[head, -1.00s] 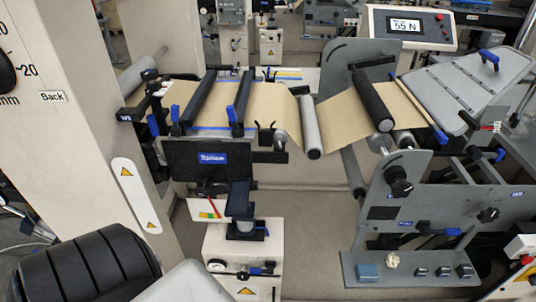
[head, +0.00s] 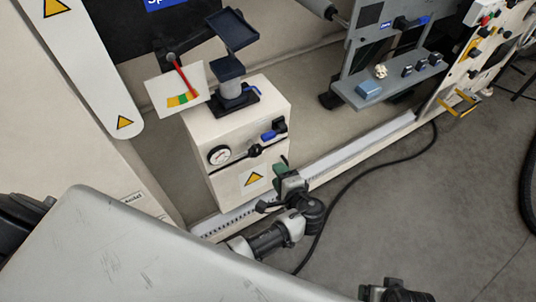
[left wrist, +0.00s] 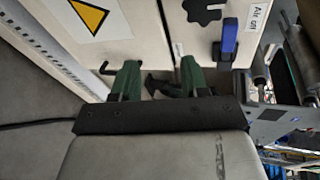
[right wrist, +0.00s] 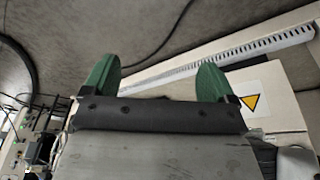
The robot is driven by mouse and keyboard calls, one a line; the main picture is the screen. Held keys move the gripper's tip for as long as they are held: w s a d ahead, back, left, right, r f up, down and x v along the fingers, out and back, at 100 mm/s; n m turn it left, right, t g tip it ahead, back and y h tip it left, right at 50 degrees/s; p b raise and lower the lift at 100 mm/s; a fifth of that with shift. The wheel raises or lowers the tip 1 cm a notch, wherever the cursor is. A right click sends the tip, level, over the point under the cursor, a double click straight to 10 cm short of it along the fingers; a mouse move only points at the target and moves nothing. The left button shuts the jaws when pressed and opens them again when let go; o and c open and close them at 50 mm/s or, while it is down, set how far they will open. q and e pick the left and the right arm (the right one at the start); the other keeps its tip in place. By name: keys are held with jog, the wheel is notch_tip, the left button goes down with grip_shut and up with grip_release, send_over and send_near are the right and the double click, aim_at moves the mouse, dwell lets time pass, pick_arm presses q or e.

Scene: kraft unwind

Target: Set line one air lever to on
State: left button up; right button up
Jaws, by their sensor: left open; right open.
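A blue lever (head: 268,136) is on the front of the cream cabinet (head: 235,180) in the head view. The left wrist view shows the blue lever (left wrist: 229,40) at upper right, beside a label reading "Air on" (left wrist: 257,15). My left gripper (head: 282,166) is low in front of the cabinet's right side, below the lever. In the left wrist view my left gripper (left wrist: 160,76) has its green fingers apart and empty, with the lever to the right of them, not between them. My right gripper (right wrist: 158,76) is open and empty, away from the lever.
A white slotted rail (head: 335,160) runs along the floor. A black cable (head: 370,165) crosses the grey floor. A grey shelf (head: 395,87) with small parts stands at right.

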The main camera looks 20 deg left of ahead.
aim_at(270, 139)
pick_arm(q)
notch_tip(270, 139, up, 6)
jog(key=w+d+n+t+y+b, duration=0.1)
jog(key=w+n+y+b, duration=0.1)
jog(key=n+y+b, duration=0.15)
jog(key=shift+m, duration=0.45)
jog(key=x, duration=0.9)
jog(key=shift+a+r, duration=0.25)
pick_arm(e)
jog(key=shift+t, duration=0.3)
jog(key=v, duration=0.5)
jog(key=shift+s+d+r, duration=0.1)
jog(key=shift+s+r, duration=0.15)
pick_arm(q)
jog(key=shift+c, duration=0.4)
grip_shut()
jog(key=shift+f+b, duration=0.1)
jog(key=shift+b, duration=0.2)
